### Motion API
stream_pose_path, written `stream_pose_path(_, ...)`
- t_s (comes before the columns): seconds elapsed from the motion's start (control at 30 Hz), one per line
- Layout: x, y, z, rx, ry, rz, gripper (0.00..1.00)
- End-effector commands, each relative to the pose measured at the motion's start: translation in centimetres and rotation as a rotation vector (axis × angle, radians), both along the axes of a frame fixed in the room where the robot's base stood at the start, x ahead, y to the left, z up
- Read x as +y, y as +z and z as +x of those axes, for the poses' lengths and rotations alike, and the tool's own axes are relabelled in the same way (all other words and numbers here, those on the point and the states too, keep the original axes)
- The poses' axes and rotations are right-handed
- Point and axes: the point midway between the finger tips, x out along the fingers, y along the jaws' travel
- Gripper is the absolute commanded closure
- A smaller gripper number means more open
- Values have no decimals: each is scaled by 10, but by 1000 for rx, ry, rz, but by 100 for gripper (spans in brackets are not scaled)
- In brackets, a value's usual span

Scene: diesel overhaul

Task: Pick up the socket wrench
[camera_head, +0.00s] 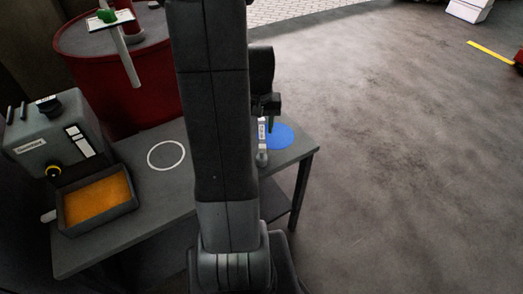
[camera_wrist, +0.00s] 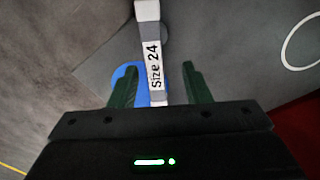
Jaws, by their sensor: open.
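The socket wrench (camera_wrist: 154,62) is a pale bar with a "Size 24" label. In the wrist view it runs between my gripper's two green fingers, with a visible gap on each side. My gripper (camera_wrist: 159,72) is open around it and not closed on it. I cannot tell whether the wrench's lower end touches the table.
The grey table (camera_head: 185,205) carries a white ring mark (camera_head: 166,145), an orange-filled tray (camera_head: 97,201) and a grey machine (camera_head: 62,140) on its left. A blue disc (camera_head: 283,137) lies at its right end. A red drum (camera_head: 125,85) stands behind. The floor to the right is open.

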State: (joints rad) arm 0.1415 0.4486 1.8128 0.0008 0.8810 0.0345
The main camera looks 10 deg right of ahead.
Motion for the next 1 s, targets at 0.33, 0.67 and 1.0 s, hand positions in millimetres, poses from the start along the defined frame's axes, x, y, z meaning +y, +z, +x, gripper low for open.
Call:
stream_pose_path(0.33,-4,-36,-7,4,0,0,56)
stream_pose_path(0.67,-4,-58,-7,0,1,-1,56)
stream_pose_path(1.0,-4,-58,-7,-1,1,-1,94)
